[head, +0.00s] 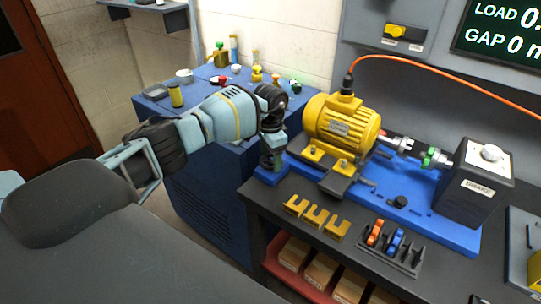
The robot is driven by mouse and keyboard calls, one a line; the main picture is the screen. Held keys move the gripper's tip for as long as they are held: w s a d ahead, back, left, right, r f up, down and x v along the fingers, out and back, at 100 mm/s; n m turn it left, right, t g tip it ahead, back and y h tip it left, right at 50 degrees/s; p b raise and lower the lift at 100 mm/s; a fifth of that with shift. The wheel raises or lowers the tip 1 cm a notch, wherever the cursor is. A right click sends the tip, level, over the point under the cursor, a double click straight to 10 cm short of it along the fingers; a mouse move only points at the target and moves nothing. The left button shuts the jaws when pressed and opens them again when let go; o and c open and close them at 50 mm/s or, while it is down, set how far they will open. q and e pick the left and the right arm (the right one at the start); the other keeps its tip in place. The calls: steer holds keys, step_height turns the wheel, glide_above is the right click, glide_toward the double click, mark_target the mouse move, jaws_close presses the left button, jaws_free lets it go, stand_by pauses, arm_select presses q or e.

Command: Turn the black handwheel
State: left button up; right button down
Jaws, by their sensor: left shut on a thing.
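My left gripper (272,158) points down at the left end of the blue motor base (440,232). It is shut on a dark part there, which looks like the black handwheel. The fingers and wrist hide most of that part, so its rim and angle cannot be made out. The yellow motor (340,122) sits on the base just right of the gripper. A small black knob (400,201) lies at the base's front edge, apart from the gripper. My right gripper is not in view.
A coupling (398,144) joins the motor towards a black brake box (476,182). Yellow slotted shims (316,217) and a rack of orange and blue pieces (388,245) lie in front. A blue cabinet (205,200) with bottles and small parts stands behind my left arm. An orange cable (450,80) runs above.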

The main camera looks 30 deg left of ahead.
mark_target(270, 160)
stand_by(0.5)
arm_select(q)
steer(key=o, duration=1)
steer(key=shift+c, duration=0.2)
steer(key=shift+r, duration=3.95)
